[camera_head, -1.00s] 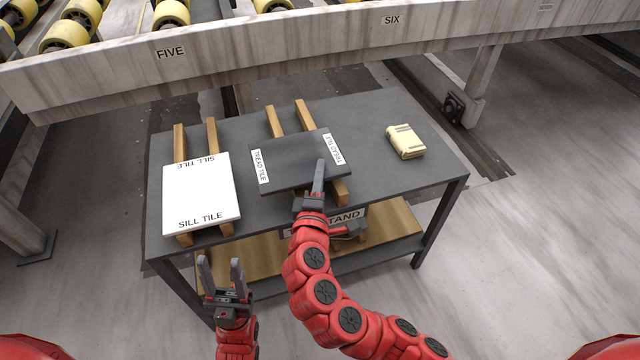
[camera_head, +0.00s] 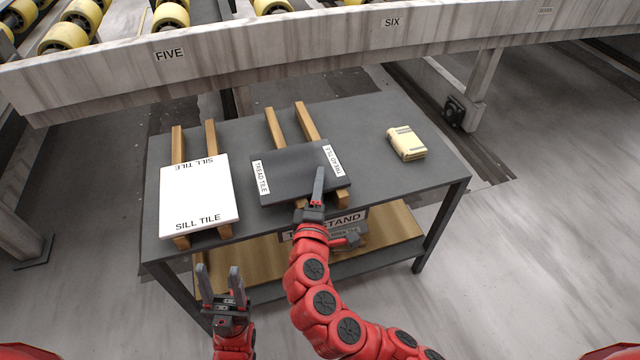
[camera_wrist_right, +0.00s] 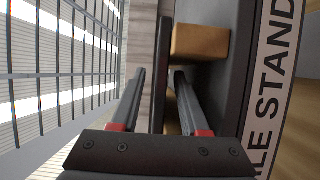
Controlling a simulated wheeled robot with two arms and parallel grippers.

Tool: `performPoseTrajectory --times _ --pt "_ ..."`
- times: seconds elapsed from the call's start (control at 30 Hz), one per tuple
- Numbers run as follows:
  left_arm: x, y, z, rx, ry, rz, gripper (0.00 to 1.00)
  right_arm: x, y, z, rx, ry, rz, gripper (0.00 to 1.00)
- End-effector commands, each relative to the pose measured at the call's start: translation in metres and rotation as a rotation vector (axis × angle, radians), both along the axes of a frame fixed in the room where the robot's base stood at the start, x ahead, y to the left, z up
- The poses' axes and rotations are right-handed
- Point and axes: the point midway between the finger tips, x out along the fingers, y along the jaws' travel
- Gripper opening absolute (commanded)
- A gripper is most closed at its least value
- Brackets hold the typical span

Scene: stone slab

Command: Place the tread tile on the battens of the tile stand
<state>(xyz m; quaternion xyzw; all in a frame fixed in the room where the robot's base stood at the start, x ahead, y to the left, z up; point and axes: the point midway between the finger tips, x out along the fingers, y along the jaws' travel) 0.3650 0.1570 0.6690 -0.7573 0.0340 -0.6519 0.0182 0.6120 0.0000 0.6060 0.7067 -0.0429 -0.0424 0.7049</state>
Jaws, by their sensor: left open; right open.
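The dark grey tread tile (camera_head: 290,170) lies across the two wooden battens (camera_head: 306,122) of the tile stand. In the right wrist view its edge (camera_wrist_right: 158,50) is a dark strip against or very close to a batten end (camera_wrist_right: 200,42). My right gripper (camera_head: 319,178) is at the tile's front edge. Its fingers are open, one on each side of that edge in the right wrist view (camera_wrist_right: 160,75). Part of the tile's front is hidden behind the gripper. My left gripper (camera_head: 219,273) is open and empty, in front of the table, below the sill tile.
The white sill tile (camera_head: 195,195) rests on another pair of battens (camera_head: 178,144) at left. A cream package (camera_head: 406,143) lies at the right of the grey table (camera_head: 385,190). A conveyor beam (camera_head: 300,48) runs behind. The table's right front is clear.

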Motion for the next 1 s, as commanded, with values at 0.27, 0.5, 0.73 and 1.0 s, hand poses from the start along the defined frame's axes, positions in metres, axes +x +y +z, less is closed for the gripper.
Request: performPoseTrajectory --times 0.27,0.5,0.73,1.0 --pt "0.001 0.000 0.007 -0.009 0.006 -0.001 0.50 -0.032 0.006 0.003 -0.001 0.001 0.008 0.45" --pt "0.002 0.000 0.010 -0.017 0.013 -0.002 0.50 -0.086 0.013 0.003 -0.001 0.000 0.010 0.45" --pt "0.003 0.000 0.011 -0.019 0.015 -0.002 0.50 -0.115 0.014 0.002 -0.001 0.001 0.001 0.45" --pt "0.003 0.000 0.011 -0.019 0.015 -0.002 0.50 -0.119 0.015 0.003 0.001 0.000 0.000 0.45"
